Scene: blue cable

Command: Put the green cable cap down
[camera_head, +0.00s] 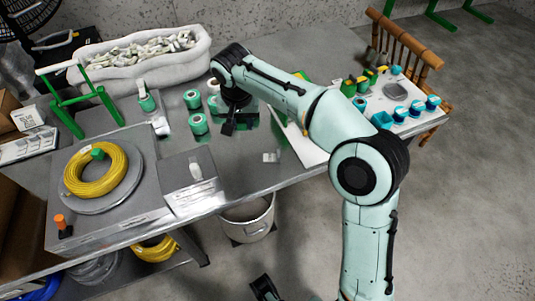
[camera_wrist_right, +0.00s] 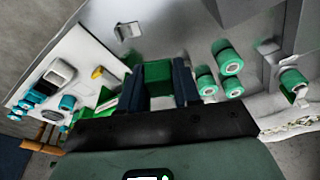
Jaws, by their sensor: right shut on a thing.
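My right gripper (camera_head: 228,128) is over the grey table, pointing down. In the right wrist view the right gripper (camera_wrist_right: 158,88) is shut on a green block-shaped piece (camera_wrist_right: 158,72), which looks like the green cable cap. It sits between the two dark fingers. In the head view the gripper and wrist largely hide it, and whether it touches the table cannot be told. A dark piece at the bottom edge (camera_head: 265,288) may be my left gripper; its jaws cannot be made out.
Several green-and-white rolls (camera_head: 198,123) stand just left of the gripper. A yellow cable coil (camera_head: 97,170) lies further left. A white bin (camera_head: 145,60) is behind. A white board with teal and yellow items (camera_head: 402,98) is at right. The table front is mostly clear.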

